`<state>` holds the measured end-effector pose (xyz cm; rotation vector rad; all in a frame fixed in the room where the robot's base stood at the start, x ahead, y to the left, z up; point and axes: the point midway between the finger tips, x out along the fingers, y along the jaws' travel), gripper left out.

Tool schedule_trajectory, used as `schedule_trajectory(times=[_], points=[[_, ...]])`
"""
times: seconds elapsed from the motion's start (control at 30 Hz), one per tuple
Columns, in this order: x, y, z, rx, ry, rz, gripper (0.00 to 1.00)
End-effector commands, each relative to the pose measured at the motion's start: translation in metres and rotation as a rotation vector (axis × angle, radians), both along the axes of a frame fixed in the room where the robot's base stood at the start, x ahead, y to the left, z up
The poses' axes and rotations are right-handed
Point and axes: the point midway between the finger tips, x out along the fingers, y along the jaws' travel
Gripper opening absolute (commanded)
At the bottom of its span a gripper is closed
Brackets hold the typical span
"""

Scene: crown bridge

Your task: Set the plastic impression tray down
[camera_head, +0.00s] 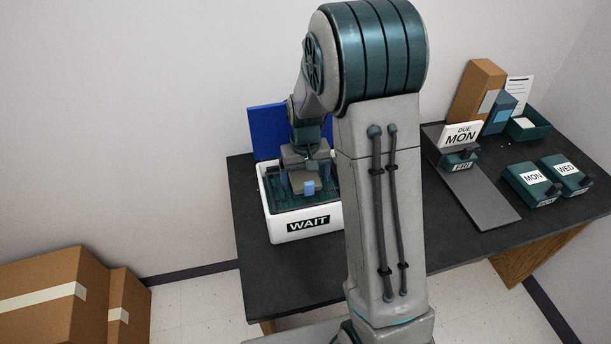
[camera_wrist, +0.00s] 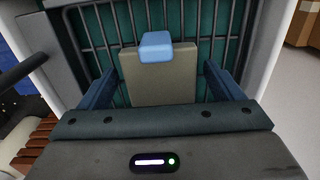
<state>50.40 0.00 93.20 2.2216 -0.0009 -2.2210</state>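A tan block-like piece with a light blue tab, which seems to be the plastic impression tray (camera_wrist: 160,85), is at the white box labelled WAIT (camera_head: 306,226). Its blue tab also shows in the head view (camera_head: 309,187). My gripper (camera_wrist: 160,75) reaches down into the box from above. Its two dark blue fingers stand on either side of the tan piece, with a narrow gap showing at each side, so it looks open around it. A wire rack over a green lining (camera_wrist: 105,30) lies behind the piece. Whether the piece rests on the rack is hard to tell.
A blue panel (camera_head: 266,130) stands upright behind the WAIT box. The box is on the dark table (camera_head: 262,275).

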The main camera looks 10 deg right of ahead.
Motion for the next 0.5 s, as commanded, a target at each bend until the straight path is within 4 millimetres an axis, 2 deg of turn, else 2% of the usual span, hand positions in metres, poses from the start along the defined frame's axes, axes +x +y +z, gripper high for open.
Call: schedule_trajectory(times=[0.33,0.5], points=[[0.0,0.0,0.004,0.0,0.0,0.0,0.86],[0.001,0.0,0.027,0.001,-0.005,0.0,0.86]])
